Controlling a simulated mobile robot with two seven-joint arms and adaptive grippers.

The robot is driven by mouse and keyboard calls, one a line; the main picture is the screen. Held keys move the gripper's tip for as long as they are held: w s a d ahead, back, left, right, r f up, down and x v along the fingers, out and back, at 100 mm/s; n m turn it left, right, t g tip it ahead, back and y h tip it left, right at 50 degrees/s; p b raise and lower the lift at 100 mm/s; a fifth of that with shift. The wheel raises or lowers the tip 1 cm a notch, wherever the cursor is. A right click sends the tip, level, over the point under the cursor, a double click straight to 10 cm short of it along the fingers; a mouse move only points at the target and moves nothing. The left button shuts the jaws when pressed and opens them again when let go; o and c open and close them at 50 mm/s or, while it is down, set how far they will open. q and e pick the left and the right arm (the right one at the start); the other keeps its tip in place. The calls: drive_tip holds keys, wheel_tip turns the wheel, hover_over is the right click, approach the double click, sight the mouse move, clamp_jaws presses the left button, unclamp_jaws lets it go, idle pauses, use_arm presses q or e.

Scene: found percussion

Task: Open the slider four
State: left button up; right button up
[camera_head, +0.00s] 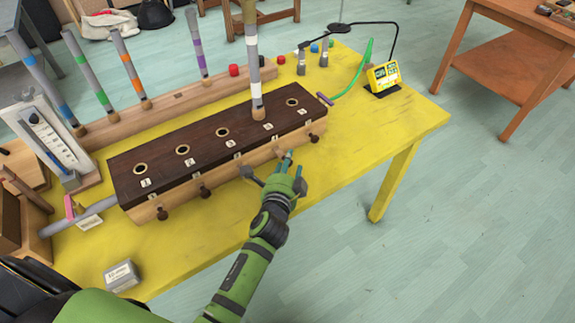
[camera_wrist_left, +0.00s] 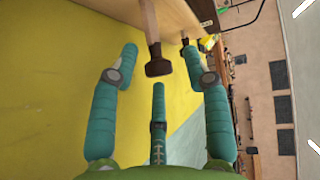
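A long wooden box (camera_head: 185,204) with a dark top (camera_head: 205,140) lies on the yellow table. Its top has a row of numbered holes, and dark-knobbed sliders stick out of its front side. A grey and tan tube (camera_head: 254,60) stands in the hole by label four. The slider four knob (camera_wrist_left: 157,62) shows in the left wrist view on a wooden rod reaching out from the box. My left gripper (camera_head: 278,170) is open in front of it, its teal fingers spread to either side. The knob's contact with the fingers is not visible. My right gripper is out of view.
A wooden rack with several banded tubes (camera_head: 127,65) stands behind the box. A yellow device (camera_head: 383,78) sits at the table's far right. A small grey block (camera_head: 122,276) lies at the front left. The front right of the table is clear.

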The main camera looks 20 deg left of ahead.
use_arm(q)
drive_tip(key=shift+s+r, duration=0.1)
drive_tip(key=shift+s, duration=0.45)
drive_tip(key=v, duration=1.1)
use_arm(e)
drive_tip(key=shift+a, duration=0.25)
